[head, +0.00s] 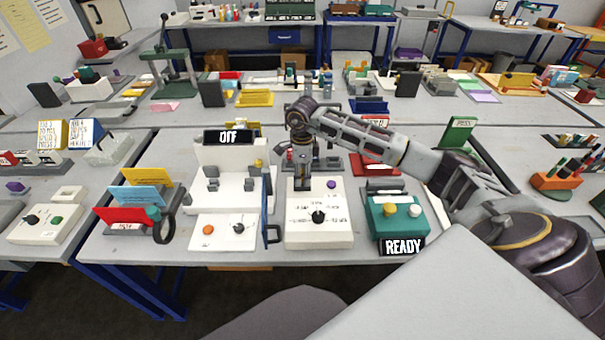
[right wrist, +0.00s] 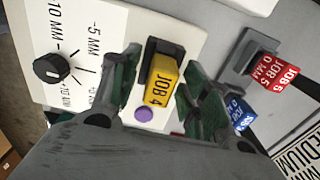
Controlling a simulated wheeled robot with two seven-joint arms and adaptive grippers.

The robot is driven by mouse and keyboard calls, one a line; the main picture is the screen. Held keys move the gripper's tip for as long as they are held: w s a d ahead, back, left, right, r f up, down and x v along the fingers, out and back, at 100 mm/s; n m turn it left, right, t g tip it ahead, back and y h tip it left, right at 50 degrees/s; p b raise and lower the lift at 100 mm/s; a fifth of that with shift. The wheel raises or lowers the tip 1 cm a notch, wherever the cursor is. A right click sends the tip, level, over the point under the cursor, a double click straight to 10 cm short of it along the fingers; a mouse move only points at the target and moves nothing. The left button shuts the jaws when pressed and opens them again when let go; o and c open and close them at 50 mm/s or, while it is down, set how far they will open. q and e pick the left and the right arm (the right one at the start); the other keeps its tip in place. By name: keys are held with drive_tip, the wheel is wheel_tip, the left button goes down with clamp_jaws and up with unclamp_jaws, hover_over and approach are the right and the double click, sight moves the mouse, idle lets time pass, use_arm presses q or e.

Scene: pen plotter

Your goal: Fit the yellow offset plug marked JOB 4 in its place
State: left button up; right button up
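The yellow plug marked JOB 4 (right wrist: 162,84) stands at a dark socket (right wrist: 176,50) on the edge of the white offset box (right wrist: 100,30). My right gripper (right wrist: 164,88) has a finger on each side of the plug, with gaps showing, so it looks open around it. In the head view the right gripper (head: 303,180) points down over the back left of the white box (head: 318,236), hiding the plug. The box carries a black dial (right wrist: 51,68) with MM marks and a purple button (right wrist: 143,115). My left gripper is not in view.
A red JOB 5 plug (right wrist: 272,72) in a grey holder and a blue plug (right wrist: 240,112) are close by. The white plotter (head: 232,160), reading OFF, stands left of the box. A teal READY unit (head: 395,215) stands right. Card trays (head: 140,195) lie further left.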

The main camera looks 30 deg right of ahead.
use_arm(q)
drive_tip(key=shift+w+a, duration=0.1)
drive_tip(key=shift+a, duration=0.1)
use_arm(e)
drive_tip(key=shift+r, duration=0.8)
wheel_tip(320, 180, up, 5)
drive_tip(key=shift+f, duration=0.2)
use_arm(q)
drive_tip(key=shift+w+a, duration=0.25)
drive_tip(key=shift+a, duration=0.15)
use_arm(e)
drive_tip(key=shift+r, duration=0.95)
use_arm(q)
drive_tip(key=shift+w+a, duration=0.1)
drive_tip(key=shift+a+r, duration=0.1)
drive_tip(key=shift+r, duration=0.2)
use_arm(e)
drive_tip(key=shift+r, duration=0.2)
